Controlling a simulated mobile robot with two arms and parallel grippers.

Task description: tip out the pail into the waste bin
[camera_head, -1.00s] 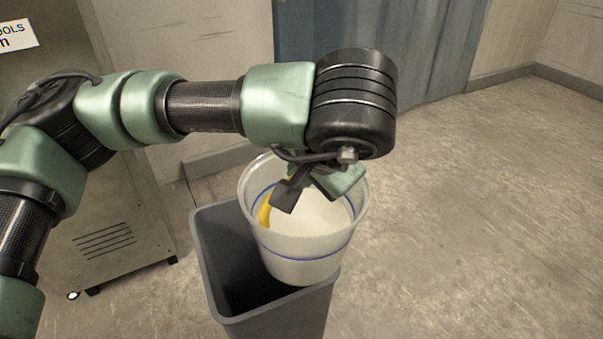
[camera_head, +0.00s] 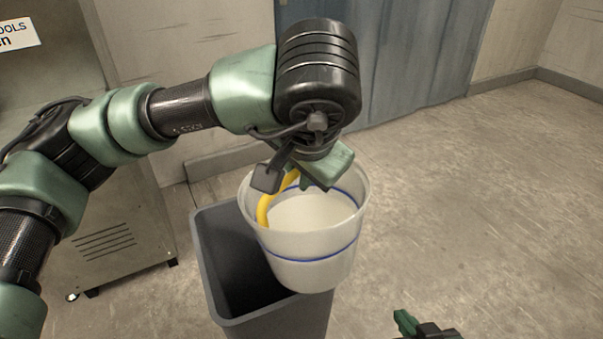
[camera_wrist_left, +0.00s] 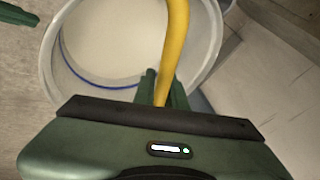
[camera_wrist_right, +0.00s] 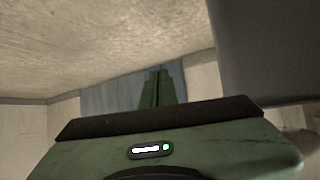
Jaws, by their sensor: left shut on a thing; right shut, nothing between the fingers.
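The pail (camera_head: 303,274) is whitish and translucent with a blue band. It hangs roughly upright over the right part of the grey waste bin (camera_head: 280,318), above its rim. My left gripper (camera_head: 297,181) is shut on the pail's yellow handle (camera_head: 264,212), above the pail's mouth. In the left wrist view the handle (camera_wrist_left: 176,40) runs between the fingers (camera_wrist_left: 163,92), and the pail (camera_wrist_left: 110,45) looks pale inside; I make out no distinct contents. My right gripper (camera_head: 405,322) is shut and empty at the bottom edge, right of the bin.
A metal cabinet (camera_head: 125,235) stands left of the bin. A blue-grey door or panel (camera_head: 415,60) is on the back wall. The floor (camera_head: 480,200) to the right is clear. A dark grey surface (camera_wrist_right: 265,50), probably the bin, is close in the right wrist view.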

